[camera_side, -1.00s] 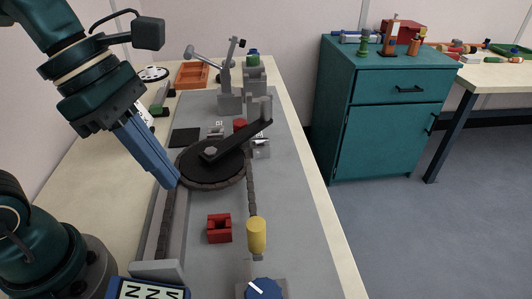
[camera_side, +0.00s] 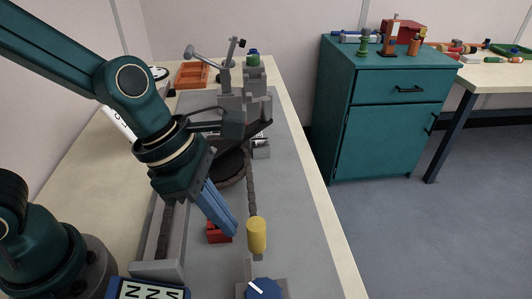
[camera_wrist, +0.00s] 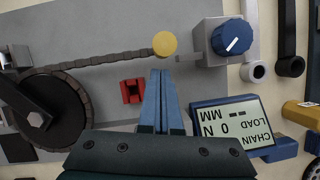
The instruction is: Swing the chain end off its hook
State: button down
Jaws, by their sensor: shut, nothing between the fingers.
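The chain (camera_side: 252,195) runs from the dark round wheel (camera_side: 231,166) toward a yellow cylinder (camera_side: 256,234). In the wrist view the chain (camera_wrist: 110,58) leaves the wheel (camera_wrist: 42,110) and reaches the yellow cylinder (camera_wrist: 165,44), which looks like the grip at its end. The hook itself cannot be made out. My gripper (camera_side: 228,234) has blue fingers, shut and empty, pointing down just left of the yellow cylinder. In the wrist view the fingertips (camera_wrist: 160,72) lie just below the cylinder, with a small gap.
A red block (camera_side: 214,233) sits beside my fingers, partly hidden. A box with a blue knob (camera_wrist: 232,37) stands near the cylinder. A display reading chain load (camera_wrist: 235,125) shows 0 N. A grey lever post (camera_side: 230,98) stands farther back. The right bench strip is clear.

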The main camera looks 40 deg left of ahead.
jog(key=shift+w+d, duration=0.2)
jog(key=shift+d, duration=0.15)
jog(key=w+d, duration=0.7)
jog(key=w, duration=0.2)
dwell(0.7)
jog(key=shift+d, duration=0.15)
